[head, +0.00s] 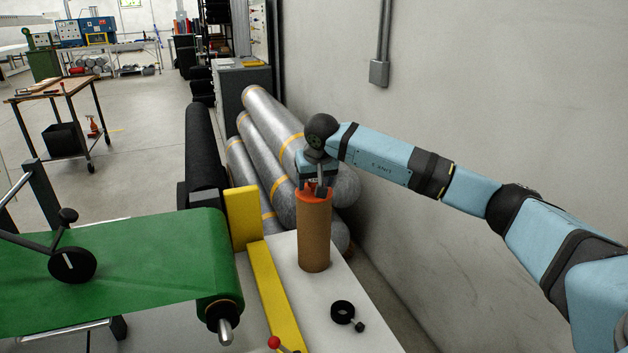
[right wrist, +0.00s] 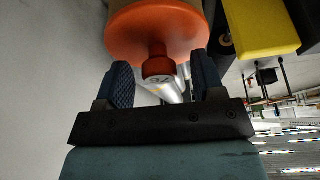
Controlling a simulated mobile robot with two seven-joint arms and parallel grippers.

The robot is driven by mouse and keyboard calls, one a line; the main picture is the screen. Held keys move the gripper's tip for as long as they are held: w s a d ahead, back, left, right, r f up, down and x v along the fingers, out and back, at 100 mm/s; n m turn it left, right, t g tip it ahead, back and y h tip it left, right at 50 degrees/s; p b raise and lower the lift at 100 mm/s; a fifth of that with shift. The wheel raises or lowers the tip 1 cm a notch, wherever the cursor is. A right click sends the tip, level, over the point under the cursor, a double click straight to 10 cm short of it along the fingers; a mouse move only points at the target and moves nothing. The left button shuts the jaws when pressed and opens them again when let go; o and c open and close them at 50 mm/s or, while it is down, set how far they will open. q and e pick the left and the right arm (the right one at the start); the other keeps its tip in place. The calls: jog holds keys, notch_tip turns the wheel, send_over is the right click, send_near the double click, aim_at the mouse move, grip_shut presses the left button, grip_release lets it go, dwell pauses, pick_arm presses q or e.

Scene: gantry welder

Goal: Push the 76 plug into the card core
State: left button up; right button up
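The card core (head: 314,240) is a brown tube standing upright on the white table top. The orange plug (head: 303,191) sits at its upper end, partly hidden by my gripper. In the right wrist view, the plug's round orange flange (right wrist: 128,36) covers the end of the brown core (right wrist: 150,3), and its small knob (right wrist: 158,62) carries a faint marking. I cannot tell whether the flange is fully seated. My right gripper (head: 318,188) points down over the plug. Its fingers (right wrist: 160,75) stand open on both sides of the knob, with a gap on each side. My left gripper is not in view.
A yellow guard (head: 243,215) and green belt roll (head: 180,255) stand left. Silver wrapped rolls (head: 268,120) lie behind, beside the wall (head: 480,90).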

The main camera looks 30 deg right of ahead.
jog(key=shift+r, duration=0.15)
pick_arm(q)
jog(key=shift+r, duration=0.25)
pick_arm(e)
jog(key=v, duration=1.3)
jog(key=shift+r, duration=0.25)
jog(key=shift+s+a+f, duration=0.1)
jog(key=shift+s, duration=0.05)
